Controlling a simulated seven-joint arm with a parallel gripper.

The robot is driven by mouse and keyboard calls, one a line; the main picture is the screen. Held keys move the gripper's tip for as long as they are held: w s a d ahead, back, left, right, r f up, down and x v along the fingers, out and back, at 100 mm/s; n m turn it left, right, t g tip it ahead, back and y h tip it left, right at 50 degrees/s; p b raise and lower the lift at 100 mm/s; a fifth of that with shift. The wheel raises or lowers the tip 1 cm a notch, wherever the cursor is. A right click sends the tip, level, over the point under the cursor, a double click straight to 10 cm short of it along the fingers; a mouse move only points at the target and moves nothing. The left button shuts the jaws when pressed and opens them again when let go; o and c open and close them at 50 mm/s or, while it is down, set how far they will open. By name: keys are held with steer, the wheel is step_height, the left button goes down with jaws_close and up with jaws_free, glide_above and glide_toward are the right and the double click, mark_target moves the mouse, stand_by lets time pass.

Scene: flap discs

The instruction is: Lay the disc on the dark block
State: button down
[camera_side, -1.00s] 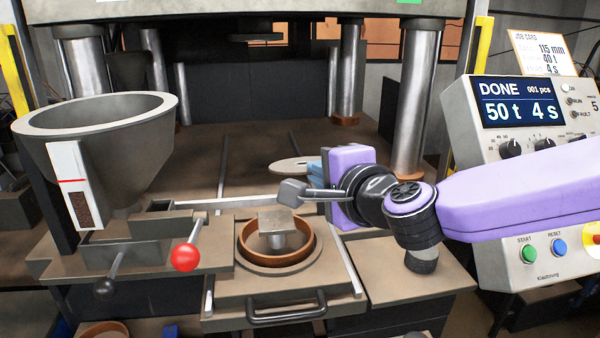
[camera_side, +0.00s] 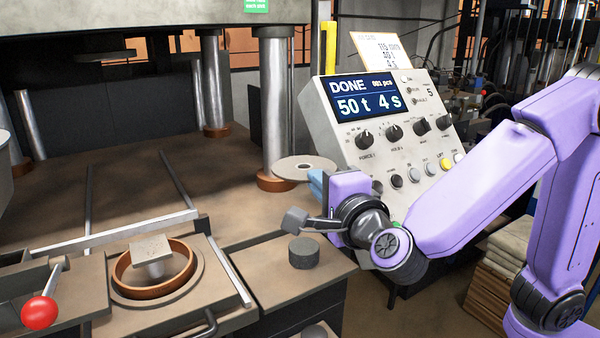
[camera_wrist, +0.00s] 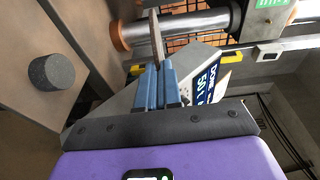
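The disc (camera_side: 305,168) is a flat, pale grey-brown ring with a hole in its middle. In the side view it is roughly level, held up in the air. In the wrist view the disc (camera_wrist: 156,38) shows edge-on between the blue fingertips. My gripper (camera_side: 316,182) is shut on the disc's near edge; its blue fingers also show in the wrist view (camera_wrist: 157,85). The dark block (camera_side: 303,253) is a short grey-black cylinder standing on the side table, its top bare. It shows at the left of the wrist view (camera_wrist: 52,71). The disc is above it, apart from it.
Left of the block is a brown ring mould (camera_side: 187,285) with a raised square plate. A red-knobbed lever (camera_side: 40,312) stands at the front left. A press column (camera_side: 277,120) and the control panel (camera_side: 400,135) rise behind. The side table (camera_side: 262,258) is bare around the block.

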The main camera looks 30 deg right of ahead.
step_height(320, 180, down, 14)
steer(key=shift+r, duration=0.1)
stand_by(0.7)
steer(key=shift+f, duration=1.45)
stand_by(2.2)
stand_by(0.4)
steer(key=c, duration=1.5)
jaws_free()
steer(key=shift+o, duration=0.2)
steer(key=shift+s+a, duration=0.15)
steer(key=shift+s, duration=0.7)
steer(key=shift+s+a, duration=0.15)
steer(key=shift+s, duration=0.7)
